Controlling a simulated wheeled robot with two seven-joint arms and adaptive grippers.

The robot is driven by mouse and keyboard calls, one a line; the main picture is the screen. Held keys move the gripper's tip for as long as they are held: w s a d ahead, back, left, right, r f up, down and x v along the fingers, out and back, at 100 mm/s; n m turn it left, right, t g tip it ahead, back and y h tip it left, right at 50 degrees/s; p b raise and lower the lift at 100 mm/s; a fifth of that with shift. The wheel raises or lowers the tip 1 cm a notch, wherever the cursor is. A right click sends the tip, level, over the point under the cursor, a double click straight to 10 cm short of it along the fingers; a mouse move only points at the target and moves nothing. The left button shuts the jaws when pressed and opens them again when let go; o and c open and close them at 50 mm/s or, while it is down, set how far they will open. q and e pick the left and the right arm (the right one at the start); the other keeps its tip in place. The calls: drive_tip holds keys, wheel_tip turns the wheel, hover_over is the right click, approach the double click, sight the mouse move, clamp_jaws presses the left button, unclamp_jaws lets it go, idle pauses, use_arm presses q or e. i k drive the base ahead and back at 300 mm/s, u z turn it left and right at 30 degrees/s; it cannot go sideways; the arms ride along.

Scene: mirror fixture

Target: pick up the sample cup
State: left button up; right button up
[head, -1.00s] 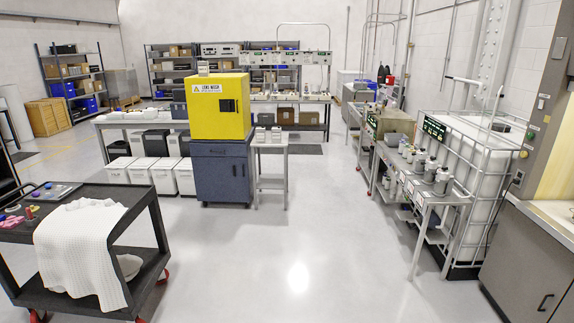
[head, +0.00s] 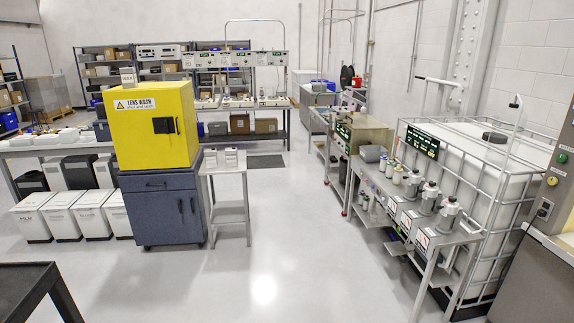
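I cannot make out for certain which thing is the sample cup. Small white items (head: 231,157) stand on a small grey side table (head: 226,169) to the right of the yellow cabinet, too small to identify. Several bottles and metal vessels (head: 431,196) stand on the grey bench (head: 379,184) at the right. Neither of my grippers is in view.
The yellow lens wash cabinet (head: 152,125) sits on a dark blue base unit (head: 162,210). White bins (head: 75,214) stand left of it. A caged white tank (head: 478,185) is at right. A black cart corner (head: 35,283) shows lower left. The middle floor (head: 290,235) is clear.

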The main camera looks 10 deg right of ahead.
sight(374, 217)
drive_tip(key=z, duration=0.2)
drive_tip(key=i, duration=2)
drive_tip(key=z, duration=0.45)
drive_tip(key=i, duration=3.55)
drive_tip(key=z, duration=0.1)
